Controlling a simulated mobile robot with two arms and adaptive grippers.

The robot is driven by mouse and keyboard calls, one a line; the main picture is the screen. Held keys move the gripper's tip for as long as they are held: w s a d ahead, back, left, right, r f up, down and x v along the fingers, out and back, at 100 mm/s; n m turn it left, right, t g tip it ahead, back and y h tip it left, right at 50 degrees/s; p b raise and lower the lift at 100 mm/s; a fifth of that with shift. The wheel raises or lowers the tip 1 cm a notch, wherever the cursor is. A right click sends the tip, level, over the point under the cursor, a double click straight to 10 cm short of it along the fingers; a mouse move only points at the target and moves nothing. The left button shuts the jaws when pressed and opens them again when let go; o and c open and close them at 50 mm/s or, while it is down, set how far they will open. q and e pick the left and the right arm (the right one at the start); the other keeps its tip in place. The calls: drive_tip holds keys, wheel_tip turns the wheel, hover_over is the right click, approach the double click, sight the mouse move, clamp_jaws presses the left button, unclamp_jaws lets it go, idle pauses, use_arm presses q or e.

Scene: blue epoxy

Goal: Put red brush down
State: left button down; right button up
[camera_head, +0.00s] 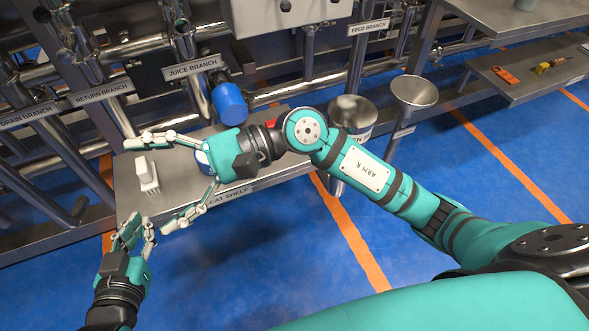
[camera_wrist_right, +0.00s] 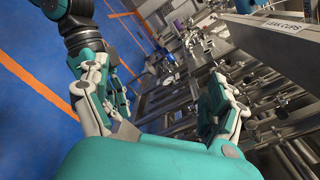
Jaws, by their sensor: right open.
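My right gripper (camera_head: 150,184) is open over the steel shelf. Its two fingers also show wide apart in the right wrist view (camera_wrist_right: 160,105), with nothing held between them. A white block-like object (camera_head: 147,174) stands on the shelf, between the finger lines in the head view. A small red patch (camera_head: 270,123) shows behind my right wrist. It is mostly hidden, and I cannot tell if it is the red brush. No whole red brush is visible. My left gripper (camera_head: 138,226) is low at the left, in front of the shelf; its finger gap is unclear.
The shelf (camera_head: 125,185) has a partly hidden label on its front edge. A white and blue item (camera_head: 203,158) is partly hidden by my right gripper. Steel funnels (camera_head: 414,91) and pipes stand behind. Another shelf (camera_head: 530,80) holds tools.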

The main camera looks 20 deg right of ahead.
wheel_tip(320, 180, up, 6)
drive_tip(key=d+m+t+y, duration=0.2)
drive_tip(key=m+t+y, duration=0.25)
drive_tip(key=m, duration=0.45)
drive_tip(key=w+d+m+t+h, duration=0.4)
drive_tip(key=m+t, duration=0.4)
drive_tip(key=m, duration=0.6)
drive_tip(key=w+d+m+t+h, duration=0.35)
drive_tip(key=d+m+t, duration=0.45)
drive_tip(key=m, duration=0.6)
drive_tip(key=s+d+f+m+g+h, duration=0.1)
drive_tip(key=d+f+m+h, duration=0.1)
drive_tip(key=f+m+h, duration=0.2)
drive_tip(key=s+d+f+m+g+h, duration=0.1)
drive_tip(key=d+f+m+g+h, duration=0.1)
drive_tip(key=f+m, duration=0.8)
drive_tip(key=s+d+f+m+g+h, duration=0.2)
drive_tip(key=d+f+m+h, duration=0.1)
drive_tip(key=f+m+h, duration=0.2)
drive_tip(key=f+m, duration=0.2)
drive_tip(key=m, duration=0.1)
drive_tip(key=shift+d+m+h, duration=0.3)
drive_tip(key=shift+m, duration=0.1)
drive_tip(key=shift+r, duration=0.1)
